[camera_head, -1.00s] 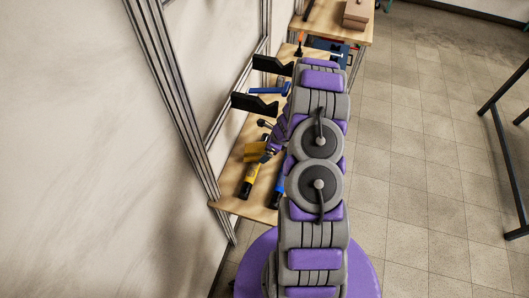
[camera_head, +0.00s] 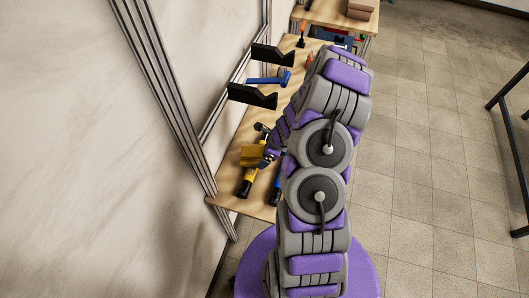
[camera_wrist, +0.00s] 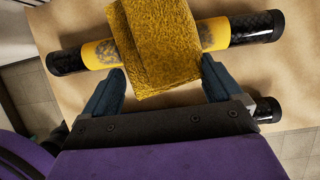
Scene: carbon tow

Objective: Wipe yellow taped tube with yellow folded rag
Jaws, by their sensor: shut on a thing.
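The yellow taped tube (camera_wrist: 100,53) lies on the wooden bench, with black ends and grey smudges on its yellow middle. It also shows in the head view (camera_head: 250,178), partly covered. The yellow folded rag (camera_wrist: 155,40) is between the fingers of my gripper (camera_wrist: 160,78), which is shut on it. The rag lies across the middle of the tube in the wrist view and hides that part. Whether it presses on the tube is hard to tell. In the head view the rag (camera_head: 253,155) is over the tube's far part, beside my gripper (camera_head: 268,155).
A blue tube (camera_head: 276,190) lies right of the yellow one, partly behind my arm. Two black brackets (camera_head: 252,96) stand on the bench's left side, with a blue-handled tool (camera_head: 268,79) between them. A metal frame and wall border the left. Open floor (camera_head: 420,150) lies right.

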